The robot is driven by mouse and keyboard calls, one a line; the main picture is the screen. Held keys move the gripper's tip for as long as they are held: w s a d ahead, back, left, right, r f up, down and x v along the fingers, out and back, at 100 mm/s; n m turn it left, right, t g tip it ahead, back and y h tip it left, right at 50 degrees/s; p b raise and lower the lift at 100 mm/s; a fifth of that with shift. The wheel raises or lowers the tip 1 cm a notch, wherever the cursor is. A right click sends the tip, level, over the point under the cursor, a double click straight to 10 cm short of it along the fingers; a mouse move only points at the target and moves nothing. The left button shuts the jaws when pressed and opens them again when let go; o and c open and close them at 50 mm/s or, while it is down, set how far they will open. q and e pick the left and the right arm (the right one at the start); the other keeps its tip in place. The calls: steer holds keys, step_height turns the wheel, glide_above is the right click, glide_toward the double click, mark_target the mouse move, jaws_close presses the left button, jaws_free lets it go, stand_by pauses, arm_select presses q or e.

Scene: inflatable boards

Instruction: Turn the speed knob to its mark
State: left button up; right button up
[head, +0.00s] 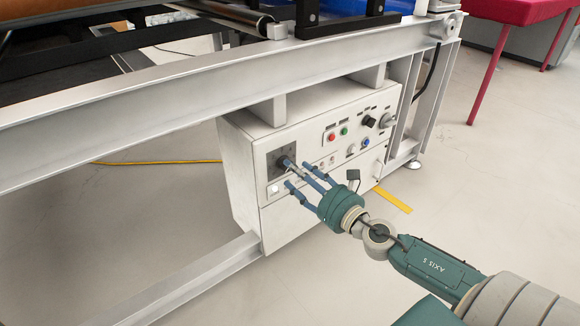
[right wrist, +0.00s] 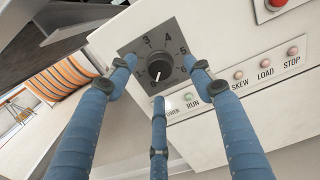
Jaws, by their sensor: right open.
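The speed knob (right wrist: 159,66) is round and black, on a dark grey square plate (right wrist: 137,47) with a numbered dial. In the right wrist view its white pointer line points down and slightly left, near the low end of the scale. I cannot make out a separate target mark. My right gripper (right wrist: 157,76) is open, its three blue fingers spread around the knob, with no clear contact. In the head view the right gripper (head: 291,174) reaches the plate (head: 273,168) on the white control box (head: 247,180), and its fingers partly hide the knob. My left gripper is not in view.
Small lamps labelled RUN, SKEW, LOAD and STOP (right wrist: 293,51) sit right of the dial. A grey frame beam (head: 160,97) runs just above the box.

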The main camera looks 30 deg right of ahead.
steer(key=shift+w+a, duration=0.15)
steer(key=shift+w, duration=1.65)
steer(key=shift+c, duration=0.6)
steer(key=c, duration=1.1)
